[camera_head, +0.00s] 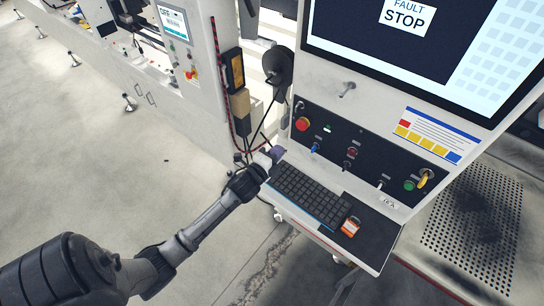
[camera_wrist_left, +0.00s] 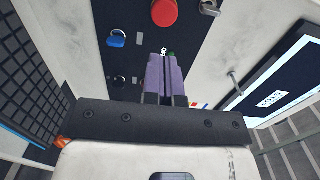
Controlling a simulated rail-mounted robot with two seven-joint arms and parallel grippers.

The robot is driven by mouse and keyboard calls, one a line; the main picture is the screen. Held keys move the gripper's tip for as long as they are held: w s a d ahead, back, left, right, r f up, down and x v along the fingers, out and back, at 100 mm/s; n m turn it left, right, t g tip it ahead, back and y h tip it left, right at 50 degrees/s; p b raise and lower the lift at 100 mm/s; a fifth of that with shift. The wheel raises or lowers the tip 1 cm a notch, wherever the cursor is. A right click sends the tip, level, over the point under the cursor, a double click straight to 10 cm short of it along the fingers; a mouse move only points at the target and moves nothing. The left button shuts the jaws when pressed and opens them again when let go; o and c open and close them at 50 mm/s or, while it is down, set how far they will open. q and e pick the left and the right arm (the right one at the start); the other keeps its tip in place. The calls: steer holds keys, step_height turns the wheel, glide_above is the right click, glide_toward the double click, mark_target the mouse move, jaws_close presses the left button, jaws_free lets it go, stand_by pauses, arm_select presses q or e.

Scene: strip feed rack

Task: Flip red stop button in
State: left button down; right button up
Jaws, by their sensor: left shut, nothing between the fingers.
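The red stop button (camera_head: 302,124) is a round mushroom head at the left end of the dark control panel (camera_head: 370,158). It also shows at the top of the left wrist view (camera_wrist_left: 164,12), partly cut by the frame edge. My left gripper (camera_head: 276,153) is below and left of the button, beside the panel and above the keyboard's left end, apart from the button. Its purple fingers (camera_wrist_left: 165,72) are closed together with nothing between them and point toward the panel. My right gripper is not in view.
A black keyboard (camera_head: 308,193) lies on the shelf under the panel, with an orange item (camera_head: 351,227) beside it. The screen (camera_head: 430,45) reads FAULT STOP.

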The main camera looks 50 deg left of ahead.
arm_select(q)
steer(key=shift+v, duration=1.25)
